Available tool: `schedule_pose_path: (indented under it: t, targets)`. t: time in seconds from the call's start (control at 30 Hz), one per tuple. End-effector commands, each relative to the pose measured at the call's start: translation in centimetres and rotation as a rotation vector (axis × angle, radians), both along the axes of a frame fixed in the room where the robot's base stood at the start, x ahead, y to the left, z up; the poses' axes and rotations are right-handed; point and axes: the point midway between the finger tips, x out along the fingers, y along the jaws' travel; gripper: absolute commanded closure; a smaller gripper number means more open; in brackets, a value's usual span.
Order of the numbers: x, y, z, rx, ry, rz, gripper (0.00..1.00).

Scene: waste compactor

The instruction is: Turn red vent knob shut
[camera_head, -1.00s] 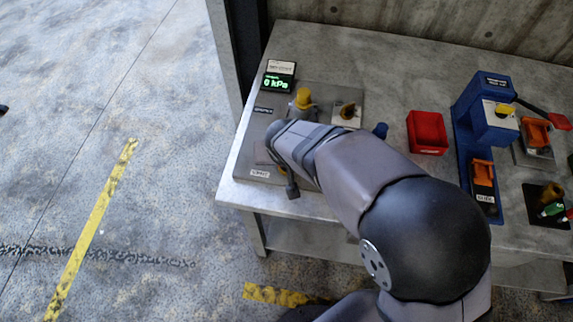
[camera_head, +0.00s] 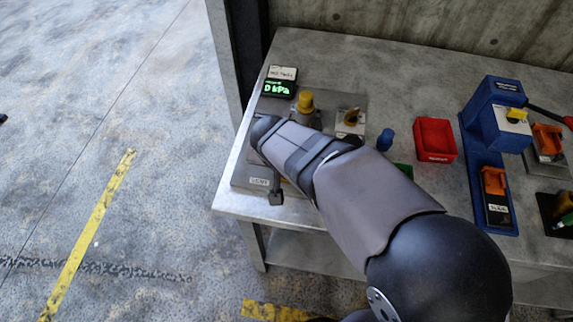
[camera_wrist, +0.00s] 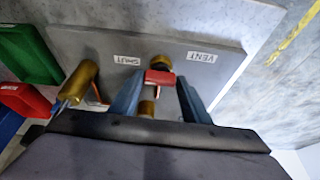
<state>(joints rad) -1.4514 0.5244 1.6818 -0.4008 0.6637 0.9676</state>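In the wrist view the red vent knob (camera_wrist: 159,78) sits in front of a brass fitting (camera_wrist: 161,62) on a grey panel. A SHUT label (camera_wrist: 127,60) is to its upper left and a VENT label (camera_wrist: 202,58) to its upper right. My gripper (camera_wrist: 160,84) has its two blue-grey fingers apart, one on each side of the knob. The left finger looks very close to it; I cannot tell whether either touches. In the head view my arm hides the knob and the gripper's fingertips.
A gauge display (camera_head: 278,88) and yellow-topped fitting (camera_head: 305,103) stand at the panel's back. A brass piece (camera_wrist: 80,80) stands left of the fingers in the wrist view. A red bin (camera_head: 435,140), blue knob (camera_head: 385,140) and blue press (camera_head: 495,115) are to the right.

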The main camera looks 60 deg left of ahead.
Motion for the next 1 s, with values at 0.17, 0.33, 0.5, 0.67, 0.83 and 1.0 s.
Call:
schedule_pose_path:
  t: [0.17, 0.33, 0.5, 0.67, 0.83, 1.0]
  targets:
    - [0.0, 0.0, 0.0, 0.0, -0.001, 0.001, 0.42]
    - [0.0, 0.0, 0.0, 0.0, -0.001, 0.002, 0.42]
    - [-0.2, -0.1, 0.7, 0.002, -0.001, 0.003, 0.42]
    - [-0.8, -0.7, 2.5, 0.005, -0.001, 0.002, 0.42]
    - [-1.4, -1.3, 4.7, 0.004, 0.0, 0.002, 0.42]
    - [-1.9, -1.7, 6.3, 0.004, 0.0, 0.002, 0.42]
